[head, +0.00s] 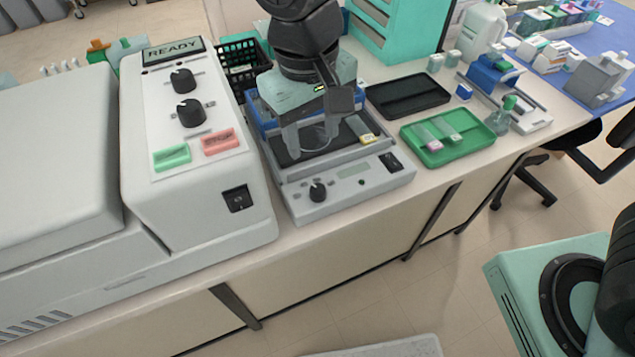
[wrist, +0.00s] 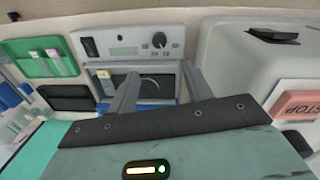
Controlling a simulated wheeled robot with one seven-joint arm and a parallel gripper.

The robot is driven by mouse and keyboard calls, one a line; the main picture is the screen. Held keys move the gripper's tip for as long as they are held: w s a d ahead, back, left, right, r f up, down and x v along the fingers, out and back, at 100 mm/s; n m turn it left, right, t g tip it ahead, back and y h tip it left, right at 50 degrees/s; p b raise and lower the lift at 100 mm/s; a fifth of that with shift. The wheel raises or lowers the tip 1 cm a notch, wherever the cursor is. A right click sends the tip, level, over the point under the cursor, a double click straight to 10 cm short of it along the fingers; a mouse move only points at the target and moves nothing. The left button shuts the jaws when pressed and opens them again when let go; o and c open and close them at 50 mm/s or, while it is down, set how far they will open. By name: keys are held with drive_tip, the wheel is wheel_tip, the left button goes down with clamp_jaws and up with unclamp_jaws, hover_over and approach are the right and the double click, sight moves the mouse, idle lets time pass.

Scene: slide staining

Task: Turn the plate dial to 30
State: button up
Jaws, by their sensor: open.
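The plate dial (head: 318,191) is a small black knob on the front panel of the grey hot plate (head: 375,186). In the wrist view the dial (wrist: 159,40) sits beyond my fingertips, roughly centred between them, with a gap. Its marks are too small to read. My gripper (head: 311,142) is open and empty over the plate's dark top, pointing down. In the wrist view my gripper (wrist: 160,70) shows its two fingers well apart, not touching the dial. The plate also has a small display (head: 352,171) and a black switch (head: 390,162).
A large white machine (head: 245,215) with two black knobs and green and red buttons stands close on the left. A slide with a yellow label (head: 367,138) lies on the plate. A green tray (head: 465,149) with slides and a black tray (head: 408,104) are right. Space before the plate is free.

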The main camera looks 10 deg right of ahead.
sight(317, 189)
drive_tip(key=f, duration=0.9)
drive_tip(key=f+p, duration=0.1)
drive_tip(key=f, duration=0.3)
drive_tip(key=shift+w+d+f, duration=0.15)
drive_tip(key=shift+d+f, duration=0.1)
drive_tip(key=shift+d, duration=0.05)
drive_tip(key=c, duration=1)
